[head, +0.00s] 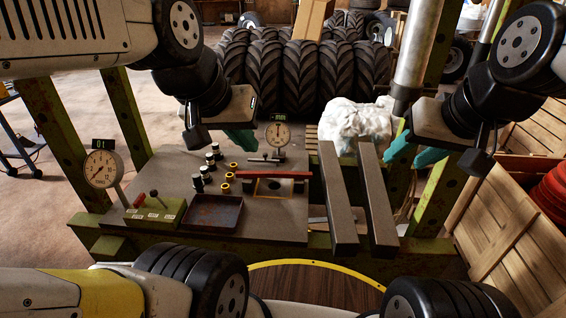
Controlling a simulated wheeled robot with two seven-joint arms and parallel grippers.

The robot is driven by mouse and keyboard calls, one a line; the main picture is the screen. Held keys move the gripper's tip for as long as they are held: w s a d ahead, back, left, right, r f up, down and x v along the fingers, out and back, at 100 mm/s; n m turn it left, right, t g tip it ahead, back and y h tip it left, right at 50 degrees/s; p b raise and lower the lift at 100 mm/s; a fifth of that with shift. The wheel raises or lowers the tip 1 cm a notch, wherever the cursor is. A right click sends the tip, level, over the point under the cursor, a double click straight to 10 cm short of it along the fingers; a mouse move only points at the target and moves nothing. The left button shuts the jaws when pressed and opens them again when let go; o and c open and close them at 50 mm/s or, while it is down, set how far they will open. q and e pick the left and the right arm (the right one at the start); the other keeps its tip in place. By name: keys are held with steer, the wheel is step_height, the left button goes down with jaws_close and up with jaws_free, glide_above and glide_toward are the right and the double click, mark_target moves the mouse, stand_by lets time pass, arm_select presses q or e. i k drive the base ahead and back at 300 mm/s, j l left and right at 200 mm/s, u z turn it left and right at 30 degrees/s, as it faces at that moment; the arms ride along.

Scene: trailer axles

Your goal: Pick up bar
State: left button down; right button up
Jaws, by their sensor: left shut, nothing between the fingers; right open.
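Two long grey bars, a left one (338,200) and a right one (376,195), stand out toward me at the bench's right side. My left gripper (242,142) has teal fingers, is shut and empty, and hangs above the back of the bench, up and left of the red bar. My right gripper (410,154) is open and empty, at the right of the right grey bar's far end. Neither gripper visibly touches a bar.
A dial gauge (102,169) and a green lever box (155,211) stand at the bench's left. A second gauge (278,135) is behind the red bar. A shallow tray (213,213) and small black and yellow parts lie nearby. Wooden crates (515,235) stand right; tyres (305,75) behind.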

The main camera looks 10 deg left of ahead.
mark_target(261, 175)
steer(key=i+j+u, duration=0.5)
steer(key=u, duration=0.2)
